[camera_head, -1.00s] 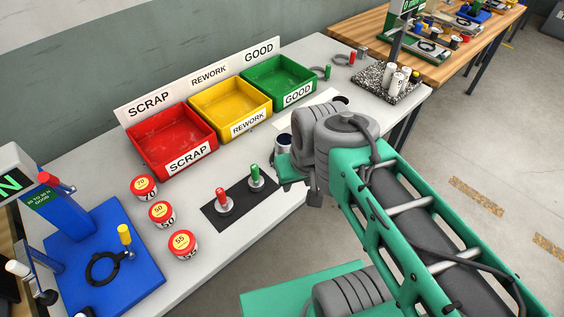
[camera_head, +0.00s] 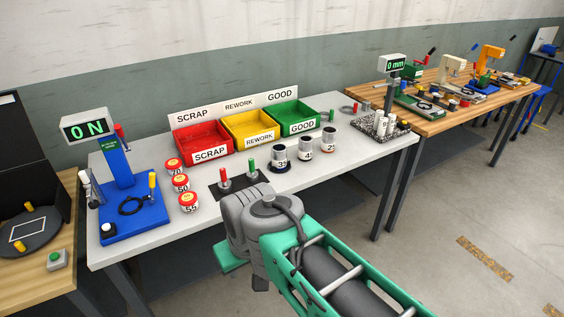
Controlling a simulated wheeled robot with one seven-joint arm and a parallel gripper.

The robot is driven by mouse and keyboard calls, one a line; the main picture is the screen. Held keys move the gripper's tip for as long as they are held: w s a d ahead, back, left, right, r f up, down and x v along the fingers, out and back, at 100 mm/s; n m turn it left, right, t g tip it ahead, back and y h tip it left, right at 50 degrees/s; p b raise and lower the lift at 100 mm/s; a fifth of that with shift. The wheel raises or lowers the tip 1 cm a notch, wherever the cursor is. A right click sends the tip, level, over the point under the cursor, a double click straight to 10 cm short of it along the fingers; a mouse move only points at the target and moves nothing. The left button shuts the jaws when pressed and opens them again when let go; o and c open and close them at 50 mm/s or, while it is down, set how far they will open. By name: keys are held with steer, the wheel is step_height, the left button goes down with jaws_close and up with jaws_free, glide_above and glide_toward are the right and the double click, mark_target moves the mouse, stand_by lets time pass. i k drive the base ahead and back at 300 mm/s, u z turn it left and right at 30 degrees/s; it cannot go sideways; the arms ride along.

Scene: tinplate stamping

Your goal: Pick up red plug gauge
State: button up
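The red plug gauge (camera_head: 224,178) stands upright on a small black mat (camera_head: 238,189) near the front of the grey table. It has a red handle on a round grey base. A green plug gauge (camera_head: 251,169) stands upright just to its right on the same mat. My arm's grey joint rises in front of the table edge, just below the mat in the picture, and covers part of the mat's front. I cannot make out my gripper's fingers.
Red scrap bin (camera_head: 204,143), yellow rework bin (camera_head: 250,131) and green good bin (camera_head: 296,118) stand behind the gauges. Red-lidded cans (camera_head: 181,183) stand left, dark-topped cans (camera_head: 305,148) right. A blue force-gauge stand (camera_head: 137,217) is at the far left.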

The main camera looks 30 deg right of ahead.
mark_target(224, 185)
steer(key=z, duration=0.7)
steer(key=i, duration=0.6)
steer(key=z, duration=0.55)
steer(key=i, duration=1.05)
steer(key=u, duration=0.4)
steer(key=k, duration=0.35)
steer(key=u, duration=0.95)
steer(key=i, duration=0.25)
steer(key=u, duration=0.4)
steer(key=k, duration=0.5)
steer(key=u, duration=1)
